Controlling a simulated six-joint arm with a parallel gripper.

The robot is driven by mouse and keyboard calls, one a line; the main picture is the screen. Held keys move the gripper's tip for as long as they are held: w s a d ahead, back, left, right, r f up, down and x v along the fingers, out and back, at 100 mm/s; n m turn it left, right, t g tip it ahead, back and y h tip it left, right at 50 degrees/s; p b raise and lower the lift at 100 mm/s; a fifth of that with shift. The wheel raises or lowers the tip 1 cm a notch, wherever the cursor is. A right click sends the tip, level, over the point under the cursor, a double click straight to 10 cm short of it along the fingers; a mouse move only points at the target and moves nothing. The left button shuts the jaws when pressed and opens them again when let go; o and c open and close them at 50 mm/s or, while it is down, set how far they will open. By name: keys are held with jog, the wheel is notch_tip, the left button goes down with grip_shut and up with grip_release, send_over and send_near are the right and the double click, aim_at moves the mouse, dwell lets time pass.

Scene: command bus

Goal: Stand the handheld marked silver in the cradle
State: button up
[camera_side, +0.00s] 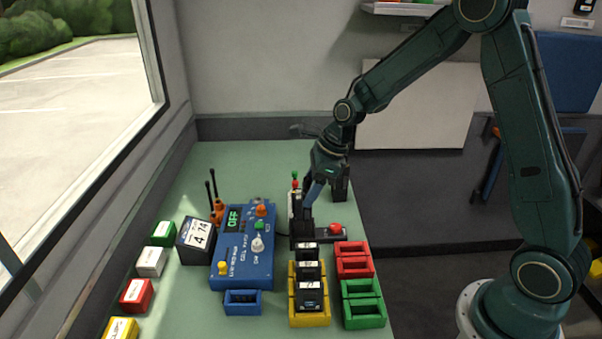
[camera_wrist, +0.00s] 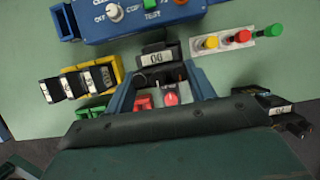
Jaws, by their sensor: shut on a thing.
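My gripper (camera_side: 308,204) points down over the right part of the green bench. In the wrist view its two blue fingers (camera_wrist: 160,72) are shut on a black block (camera_wrist: 156,54) with a white label reading about 00. A black base with a red knob (camera_side: 335,229) is close beside and below the fingers; the knob also shows between them in the wrist view (camera_wrist: 171,98). I cannot tell whether the block touches this base. No silver mark is legible, and I cannot tell which holder is the cradle. An orange piece with two black antennas (camera_side: 217,209) stands at left.
A blue control box (camera_side: 236,277) fills the bench's middle. A yellow holder (camera_side: 310,320) carries several black labelled blocks; red (camera_side: 354,247) and green (camera_side: 363,289) holders stand beside it. A white strip with coloured buttons (camera_wrist: 254,43) is close to my gripper. Several coloured boxes line the left edge.

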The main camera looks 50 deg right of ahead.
aim_at(308, 180)
jog(key=shift+f, duration=1.7)
dwell(0.3)
jog(key=o, duration=1.8)
jog(key=shift+r, duration=0.1)
jog(key=shift+r, duration=3.4)
jog(key=shift+r, duration=0.1)
